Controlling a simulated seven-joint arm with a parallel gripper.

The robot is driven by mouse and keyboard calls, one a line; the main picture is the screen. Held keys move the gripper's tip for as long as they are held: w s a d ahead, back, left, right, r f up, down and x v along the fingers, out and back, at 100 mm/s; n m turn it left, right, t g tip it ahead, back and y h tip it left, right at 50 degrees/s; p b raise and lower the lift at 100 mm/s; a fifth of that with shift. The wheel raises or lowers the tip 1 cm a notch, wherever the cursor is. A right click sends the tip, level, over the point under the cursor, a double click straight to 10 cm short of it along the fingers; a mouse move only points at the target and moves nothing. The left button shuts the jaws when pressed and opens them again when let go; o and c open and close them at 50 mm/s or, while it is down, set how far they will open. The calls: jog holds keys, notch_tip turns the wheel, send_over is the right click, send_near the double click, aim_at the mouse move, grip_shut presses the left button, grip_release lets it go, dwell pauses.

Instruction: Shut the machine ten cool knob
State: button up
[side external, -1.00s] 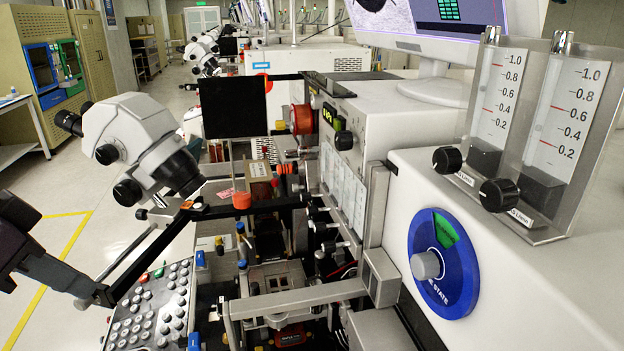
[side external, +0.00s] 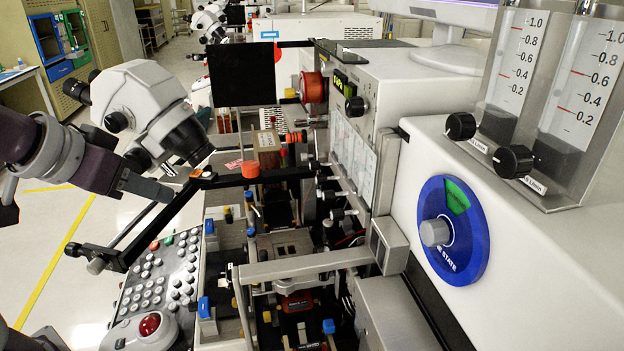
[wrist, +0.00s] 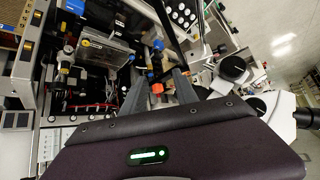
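Two black knobs sit below two clear flow gauges at the right of the side view: the left knob (side external: 460,126) and the right knob (side external: 512,161). I cannot read which is the ten cool knob. The left gauge (side external: 510,70) and right gauge (side external: 578,90) have scales up to 1.0. My gripper (side external: 165,192) is at the left of the side view, far from both knobs. In the wrist view its grey fingers stand apart and empty (wrist: 160,84). The knobs are not recognisable in the wrist view.
A blue dial (side external: 470,250) with a grey centre knob is on the white housing's front. A microscope (side external: 150,110) stands just above my gripper.

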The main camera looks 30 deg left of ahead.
jog(key=w+t, duration=0.2)
jog(key=w, duration=0.5)
jog(key=n+t+h, duration=0.1)
jog(key=t+h, duration=0.1)
jog(key=h, duration=1.2)
send_near(321, 180)
jog(key=w, duration=0.2)
jog(key=x, duration=0.7)
jog(key=shift+s+d+f, duration=0.25)
jog(key=shift+d, duration=0.05)
grip_shut()
